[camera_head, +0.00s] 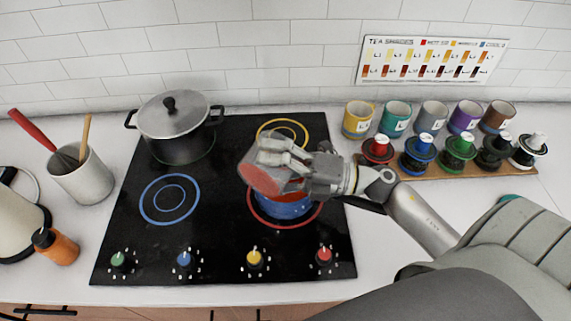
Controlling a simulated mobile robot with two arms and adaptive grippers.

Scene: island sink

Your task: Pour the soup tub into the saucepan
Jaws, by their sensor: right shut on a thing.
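My right gripper (283,160) is shut on the soup tub (246,163), a light grey tub with a reddish round face (259,181) turned toward the camera and down. The tub is tilted, held above and slightly left of the saucepan. The blue saucepan (284,210) stands on the red-ringed burner at the right front of the hob. My gripper and the tub hide most of its opening; some red shows at its rim, but I cannot tell whether it is soup. My left gripper is out of view.
A lidded pot (178,132) stands at the back left of the black hob (215,240). A utensil crock (84,178), an orange-brown bottle (57,247) and a kettle (18,222) stand on the left. Several cups (433,113) and coloured canisters (457,152) line the back right.

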